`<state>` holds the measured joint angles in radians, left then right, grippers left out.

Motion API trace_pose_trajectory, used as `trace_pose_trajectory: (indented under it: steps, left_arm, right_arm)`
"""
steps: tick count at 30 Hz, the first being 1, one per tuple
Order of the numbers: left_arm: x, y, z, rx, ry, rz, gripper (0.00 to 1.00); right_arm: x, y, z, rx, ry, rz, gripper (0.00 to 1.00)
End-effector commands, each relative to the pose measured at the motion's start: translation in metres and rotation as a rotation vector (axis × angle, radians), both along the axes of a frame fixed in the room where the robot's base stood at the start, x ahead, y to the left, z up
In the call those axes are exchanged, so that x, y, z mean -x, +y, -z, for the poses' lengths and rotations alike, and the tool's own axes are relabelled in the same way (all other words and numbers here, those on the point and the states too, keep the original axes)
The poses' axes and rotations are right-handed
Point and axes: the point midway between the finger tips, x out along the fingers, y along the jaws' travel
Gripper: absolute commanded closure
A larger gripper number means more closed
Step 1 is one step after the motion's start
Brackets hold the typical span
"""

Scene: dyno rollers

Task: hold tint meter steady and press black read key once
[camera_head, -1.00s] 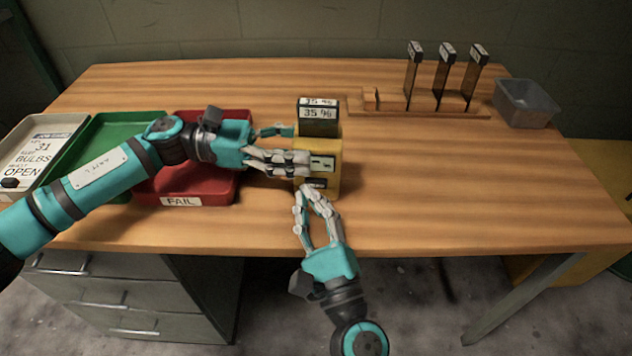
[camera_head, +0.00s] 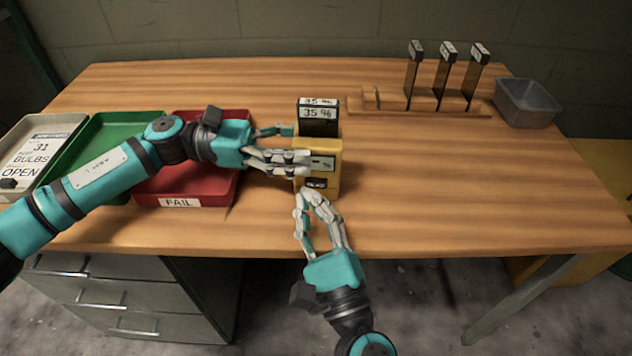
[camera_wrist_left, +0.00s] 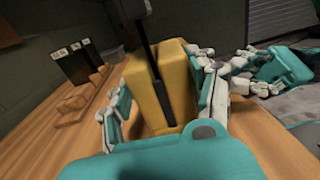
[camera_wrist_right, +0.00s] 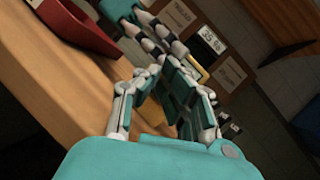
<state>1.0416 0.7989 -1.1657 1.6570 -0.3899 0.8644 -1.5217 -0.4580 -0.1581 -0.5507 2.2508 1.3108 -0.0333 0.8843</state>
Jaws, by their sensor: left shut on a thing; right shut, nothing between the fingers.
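The yellow tint meter (camera_head: 331,174) stands upright on the table, with a dark sample marked 35 % (camera_head: 318,122) in its top. Its front has a small display (camera_head: 322,163) showing a dash and a % sign, and a black read key (camera_head: 316,183) low down. My left gripper (camera_head: 292,147) is shut on the meter from its left side. In the left wrist view the fingers flank the yellow body (camera_wrist_left: 160,90). My right gripper (camera_head: 309,192) is shut and empty, its fingertips just in front of and below the key. Whether they touch the key I cannot tell.
A red FAIL tray (camera_head: 180,202), a green tray (camera_head: 100,150) and a pale bulbs tray (camera_head: 75,122) lie left. A wooden rack (camera_head: 425,103) with three dark samples and a grey bin (camera_head: 527,103) stand back right. The table's right side is clear.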

Motion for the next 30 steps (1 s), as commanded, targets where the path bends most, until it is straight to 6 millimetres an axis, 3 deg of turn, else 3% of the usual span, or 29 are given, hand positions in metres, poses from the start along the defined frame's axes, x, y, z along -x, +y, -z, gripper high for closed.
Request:
trace_pose_trajectory:
  steps: [1,12,30]
  left_arm:
    - [0.0,0.0,0.0,0.0,0.0,0.001,0.62]
    - [0.0,0.0,0.0,0.0,0.001,0.001,0.62]
    - [0.0,0.0,0.0,0.0,0.001,0.0,0.62]
  right_arm:
    - [0.003,0.002,-0.009,-0.075,0.027,0.026,1.0]
    - [0.032,0.003,-0.009,-0.073,0.027,0.029,1.0]
    - [0.032,0.003,-0.009,-0.071,0.025,0.029,1.0]
